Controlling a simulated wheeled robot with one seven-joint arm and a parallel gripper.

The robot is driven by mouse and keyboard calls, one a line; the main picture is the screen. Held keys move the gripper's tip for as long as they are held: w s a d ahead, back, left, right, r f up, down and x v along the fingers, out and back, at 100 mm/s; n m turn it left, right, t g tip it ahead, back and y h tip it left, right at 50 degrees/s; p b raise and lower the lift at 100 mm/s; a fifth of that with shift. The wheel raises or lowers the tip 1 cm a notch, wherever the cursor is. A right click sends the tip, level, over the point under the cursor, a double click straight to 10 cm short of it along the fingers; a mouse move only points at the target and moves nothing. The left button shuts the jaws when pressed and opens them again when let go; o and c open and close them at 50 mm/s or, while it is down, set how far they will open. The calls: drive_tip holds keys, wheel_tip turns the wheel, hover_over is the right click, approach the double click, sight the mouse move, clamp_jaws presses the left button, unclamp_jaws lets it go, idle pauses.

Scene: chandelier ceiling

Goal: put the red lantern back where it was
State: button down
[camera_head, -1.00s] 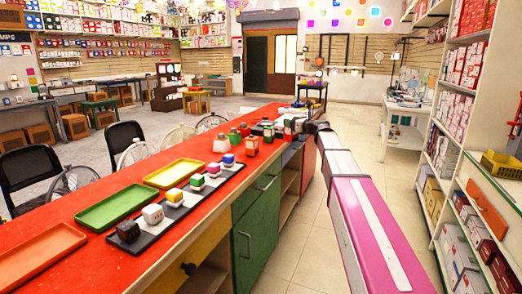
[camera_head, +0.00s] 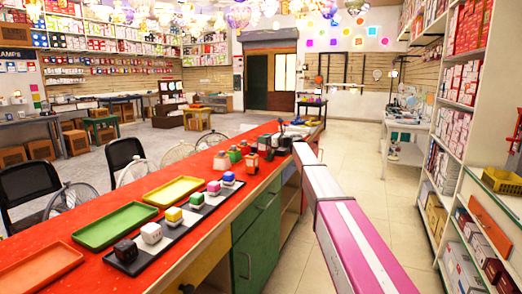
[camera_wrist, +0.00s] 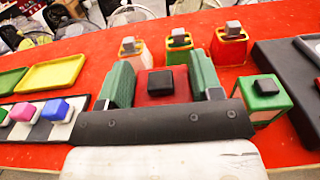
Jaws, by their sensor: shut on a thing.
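In the wrist view, the red lantern (camera_wrist: 147,90), with a square black top, sits between the two green fingers of my gripper (camera_wrist: 161,66). My gripper is shut on it by its sides. The lantern's lower part is hidden under its top and behind the dark gripper bar, so I cannot tell whether it touches the counter. The red counter (camera_head: 150,190) lies beneath. In the head view, my arm reaches to the counter's far right part, and the gripper there is too small to make out clearly.
A green-and-white lantern (camera_wrist: 264,98) and a black tray (camera_wrist: 290,60) are close on the right. A checkered strip with coloured cubes (camera_wrist: 85,130) is left.

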sight(261, 147)
drive_tip(key=w+a+f, duration=0.1)
drive_tip(key=w+f, duration=0.1)
drive_tip(key=shift+w+a, duration=0.3)
drive_tip(key=shift+a, duration=0.1)
drive_tip(key=shift+f, duration=1.95)
drive_tip(key=shift+c, duration=1.4)
unclamp_jaws()
drive_tip(key=shift+f, duration=0.1)
